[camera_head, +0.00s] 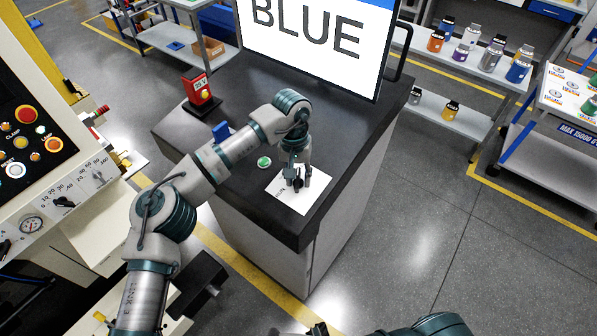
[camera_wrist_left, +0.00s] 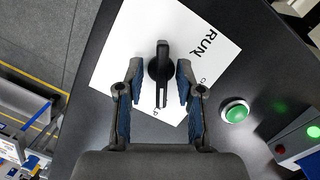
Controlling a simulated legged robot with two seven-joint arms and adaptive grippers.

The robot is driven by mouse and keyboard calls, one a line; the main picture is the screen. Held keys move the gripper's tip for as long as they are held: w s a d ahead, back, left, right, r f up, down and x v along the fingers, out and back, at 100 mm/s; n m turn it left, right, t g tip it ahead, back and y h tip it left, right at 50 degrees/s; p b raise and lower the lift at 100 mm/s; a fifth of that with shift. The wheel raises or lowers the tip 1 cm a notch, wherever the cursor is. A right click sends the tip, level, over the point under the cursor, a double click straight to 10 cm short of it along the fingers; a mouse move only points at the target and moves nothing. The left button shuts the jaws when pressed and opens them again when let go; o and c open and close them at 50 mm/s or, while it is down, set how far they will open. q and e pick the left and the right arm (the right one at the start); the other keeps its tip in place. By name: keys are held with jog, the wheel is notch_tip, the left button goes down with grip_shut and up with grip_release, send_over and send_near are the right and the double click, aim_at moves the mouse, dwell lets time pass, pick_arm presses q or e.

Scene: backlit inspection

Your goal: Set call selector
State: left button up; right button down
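The call selector (camera_wrist_left: 160,68) is a black knob with a long lever on a white label plate (camera_wrist_left: 118,58) on the dark bench top. In the wrist view the plate shows the word RUN and other lettering partly hidden by my gripper. My left gripper (camera_wrist_left: 158,75) is open, with one finger on each side of the knob and a gap showing on both sides. In the head view the plate (camera_head: 317,195) lies near the bench's front corner, with my left gripper (camera_head: 297,185) over it. The right gripper cannot be made out.
A green button (camera_head: 264,162) sits left of the plate. A red device (camera_head: 199,90) and a large screen reading BLUE (camera_head: 315,45) stand on the bench (camera_head: 245,85). A control panel (camera_head: 25,140) is at left; shelves with bottles (camera_head: 465,62) are at right.

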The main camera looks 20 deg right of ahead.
pick_arm(q)
notch_tip(320, 180, up, 12)
jog(key=w, duration=0.1)
jog(key=shift+w+f, duration=0.15)
jog(key=shift+w, duration=0.15)
dwell(0.4)
